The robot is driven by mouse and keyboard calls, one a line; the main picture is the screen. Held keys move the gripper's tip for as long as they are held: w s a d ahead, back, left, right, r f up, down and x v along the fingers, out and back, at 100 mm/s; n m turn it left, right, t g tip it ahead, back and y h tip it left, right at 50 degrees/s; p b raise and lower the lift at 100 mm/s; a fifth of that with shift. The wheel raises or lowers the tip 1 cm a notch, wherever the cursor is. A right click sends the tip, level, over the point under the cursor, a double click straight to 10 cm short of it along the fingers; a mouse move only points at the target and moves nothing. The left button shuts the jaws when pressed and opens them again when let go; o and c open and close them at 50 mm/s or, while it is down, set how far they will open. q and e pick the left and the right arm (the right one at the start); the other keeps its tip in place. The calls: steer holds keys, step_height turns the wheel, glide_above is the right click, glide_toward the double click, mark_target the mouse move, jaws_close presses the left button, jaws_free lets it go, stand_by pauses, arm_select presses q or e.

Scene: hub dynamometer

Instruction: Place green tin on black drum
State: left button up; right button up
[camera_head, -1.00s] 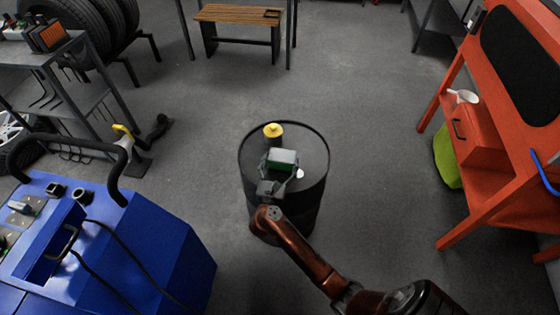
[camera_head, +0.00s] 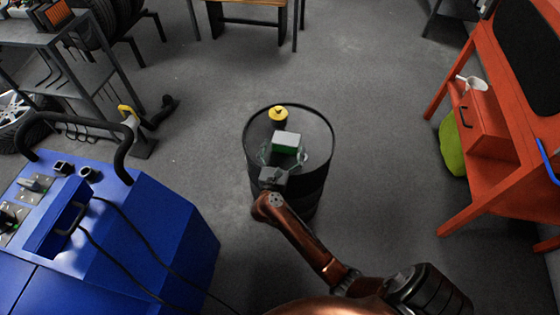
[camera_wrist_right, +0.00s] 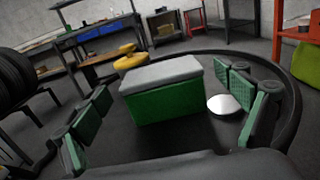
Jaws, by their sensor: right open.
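The green tin (camera_head: 286,143), a box with a pale grey lid, is at the black drum (camera_head: 290,190). In the right wrist view the tin (camera_wrist_right: 165,98) appears upright on the drum's dark top, between and ahead of the spread fingers. My right gripper (camera_head: 283,160) is open around the near side of the tin; a gap shows on each side in the wrist view (camera_wrist_right: 165,115). My left gripper is not in view.
A yellow-topped object (camera_head: 278,114) stands behind the tin on the drum. A small white disc (camera_wrist_right: 223,104) lies right of the tin. A blue machine (camera_head: 130,230) stands at left, an orange bench (camera_head: 485,150) at right.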

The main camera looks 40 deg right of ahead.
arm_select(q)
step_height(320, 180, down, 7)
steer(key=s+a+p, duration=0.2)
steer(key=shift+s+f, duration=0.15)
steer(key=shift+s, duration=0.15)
arm_select(e)
steer(key=v, duration=1)
steer(key=shift+s, duration=0.2)
steer(key=shift+a, duration=0.15)
